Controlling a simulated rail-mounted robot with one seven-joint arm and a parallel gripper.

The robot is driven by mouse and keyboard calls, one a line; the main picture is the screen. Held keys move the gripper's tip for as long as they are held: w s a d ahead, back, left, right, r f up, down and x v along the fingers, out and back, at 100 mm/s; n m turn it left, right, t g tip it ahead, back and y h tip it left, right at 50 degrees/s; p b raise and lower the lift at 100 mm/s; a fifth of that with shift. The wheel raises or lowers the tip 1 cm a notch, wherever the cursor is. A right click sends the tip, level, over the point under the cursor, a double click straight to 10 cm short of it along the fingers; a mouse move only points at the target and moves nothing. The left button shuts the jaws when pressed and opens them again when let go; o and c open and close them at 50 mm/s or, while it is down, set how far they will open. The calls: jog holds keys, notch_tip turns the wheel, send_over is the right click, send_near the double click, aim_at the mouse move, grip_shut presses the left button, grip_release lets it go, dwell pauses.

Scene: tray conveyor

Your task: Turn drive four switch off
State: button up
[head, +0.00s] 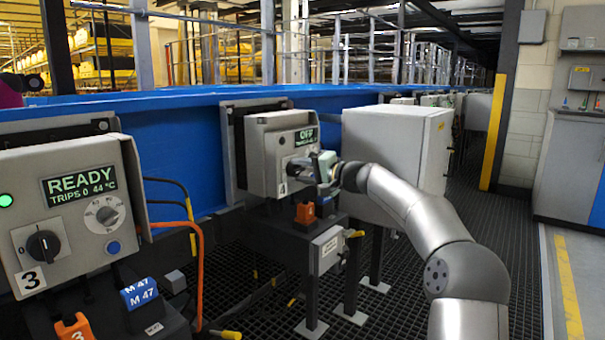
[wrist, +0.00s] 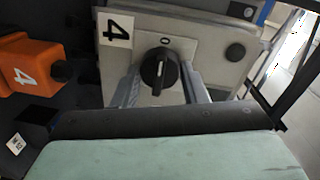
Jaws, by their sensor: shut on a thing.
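The drive four box (head: 262,150) stands in the middle of the head view, its display (head: 306,136) reading OFF. Its black rotary switch (wrist: 153,72) shows in the wrist view beside the label 4 (wrist: 117,28). The white mark on the knob lines up with the O printed above it in that view. My gripper (head: 308,171) is at the front of this box, with one finger on each side of the knob, shut on it. In the head view my gripper hides the knob.
An orange block marked 4 (head: 305,212) sits below the box. Drive three's box (head: 75,195), reading READY, is at the left. A large grey cabinet (head: 385,140) stands close behind my arm. A blue conveyor wall (head: 170,135) runs behind. The grating floor at right is clear.

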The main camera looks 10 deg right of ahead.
jog(key=o, duration=1)
jog(key=shift+c, duration=0.2)
jog(key=p+v, duration=0.2)
jog(key=v, duration=1.5)
jog(key=shift+s+d, duration=0.15)
jog(key=shift+s, duration=0.05)
jog(key=shift+r, duration=0.1)
